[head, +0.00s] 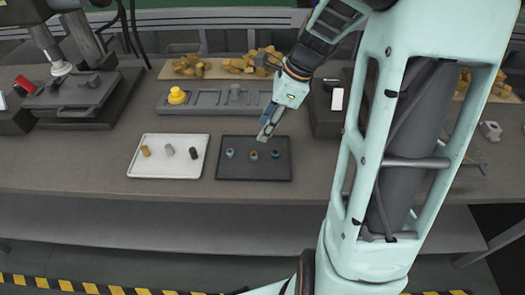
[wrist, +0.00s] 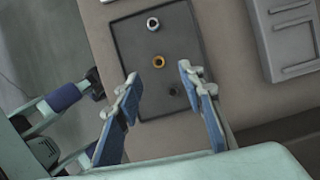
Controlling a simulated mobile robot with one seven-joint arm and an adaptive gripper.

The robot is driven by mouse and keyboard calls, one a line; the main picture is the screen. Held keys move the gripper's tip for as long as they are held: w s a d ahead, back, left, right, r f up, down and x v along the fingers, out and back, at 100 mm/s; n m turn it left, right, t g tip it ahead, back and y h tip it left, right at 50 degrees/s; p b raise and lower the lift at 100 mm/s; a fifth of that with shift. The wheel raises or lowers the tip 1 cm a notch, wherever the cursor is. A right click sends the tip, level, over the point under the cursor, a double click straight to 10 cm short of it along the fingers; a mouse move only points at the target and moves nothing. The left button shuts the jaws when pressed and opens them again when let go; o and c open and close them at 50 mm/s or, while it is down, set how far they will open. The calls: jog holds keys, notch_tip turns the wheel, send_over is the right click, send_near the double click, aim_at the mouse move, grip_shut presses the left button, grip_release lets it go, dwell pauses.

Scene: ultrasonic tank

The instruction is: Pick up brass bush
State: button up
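A dark tray (head: 220,172) holds three small ring-shaped bushes in a row. It also shows in the wrist view (wrist: 130,45). The brass bush (wrist: 158,62) is the middle one, golden and upright with its hole showing; it also shows in the head view (head: 253,155). A silver bush (wrist: 153,23) stands above it in the wrist view and a dark bush (wrist: 174,91) below it. My gripper (head: 266,134) is over the back of the dark tray. Its fingers, also in the wrist view (wrist: 158,75), are spread apart with nothing between them.
A white tray (head: 140,170) to the left holds brass, silver and dark cylinders. Behind stands a grey fixture (head: 205,107) with a yellow part (head: 177,95) and a grey part (head: 235,91). Brass-coloured blocks (head: 192,66) lie further back. The bench front (head: 100,186) is clear.

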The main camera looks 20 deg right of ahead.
send_over(254, 154)
jog(key=d, duration=0.2)
jog(key=shift+m, duration=0.4)
jog(key=f, duration=0.5)
jog(key=shift+s+d+f+b, duration=0.1)
jog(key=shift+s+f+b, duration=0.15)
jog(key=shift+f+b, duration=0.1)
jog(key=x, duration=0.5)
jog(key=shift+s+f+b, duration=0.1)
jog(key=shift+s+b, duration=0.15)
jog(key=shift+b, duration=0.05)
grip_shut()
